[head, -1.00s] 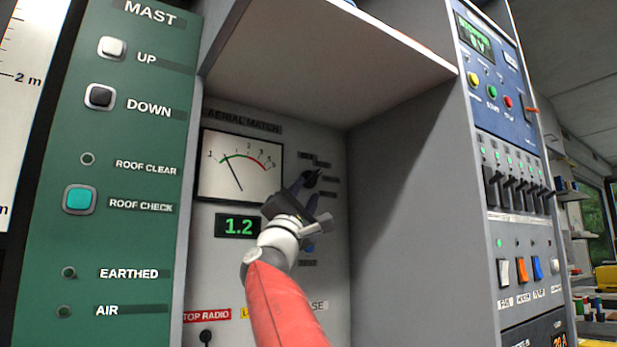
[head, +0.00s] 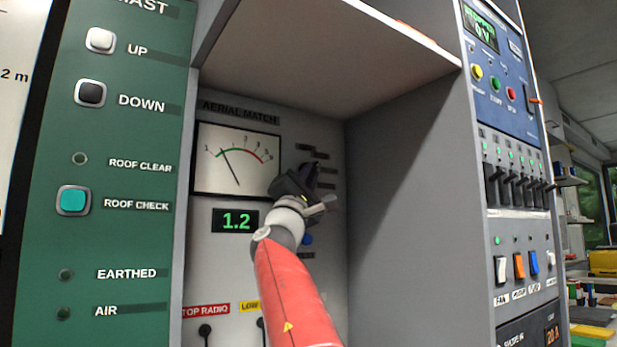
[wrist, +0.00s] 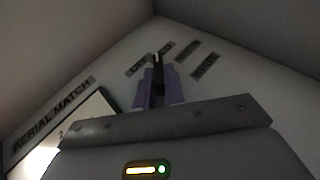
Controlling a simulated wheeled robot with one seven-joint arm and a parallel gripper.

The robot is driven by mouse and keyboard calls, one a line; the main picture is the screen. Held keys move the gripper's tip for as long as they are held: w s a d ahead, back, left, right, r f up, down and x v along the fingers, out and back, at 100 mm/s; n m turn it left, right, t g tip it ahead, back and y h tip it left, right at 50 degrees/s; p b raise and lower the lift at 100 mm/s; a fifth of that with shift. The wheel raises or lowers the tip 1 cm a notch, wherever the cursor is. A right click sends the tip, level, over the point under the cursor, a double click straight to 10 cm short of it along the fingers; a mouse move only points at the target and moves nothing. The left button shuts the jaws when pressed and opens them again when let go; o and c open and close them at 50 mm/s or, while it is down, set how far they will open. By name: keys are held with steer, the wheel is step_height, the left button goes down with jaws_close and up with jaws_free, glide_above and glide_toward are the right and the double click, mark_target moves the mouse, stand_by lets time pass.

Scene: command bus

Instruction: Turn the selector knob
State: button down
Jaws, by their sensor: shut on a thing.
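The selector knob (wrist: 157,68) is on the pale aerial match panel (head: 215,275), among small dark label plates. In the wrist view it shows as a narrow dark piece between the purple-grey fingers. My gripper (head: 309,176) reaches it from the front and is shut on it; the fingers also show in the wrist view (wrist: 157,88). In the head view my gripper hides most of the knob. The label words are too dim and small to read surely.
A dial meter (head: 237,160) and a green 1.2 display (head: 237,221) sit left of my gripper. A blue knob (head: 307,239) is just below it. A shelf (head: 330,50) overhangs the recess, and a grey side wall (head: 400,200) bounds it on the right.

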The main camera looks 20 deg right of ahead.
steer(key=shift+a+r+m+g, duration=0.1)
steer(key=shift+m+g, duration=0.7)
steer(key=shift+g, duration=0.1)
steer(key=c, duration=1.5)
jaws_free()
steer(key=shift+b+v, duration=3.15)
steer(key=shift+v, duration=0.8)
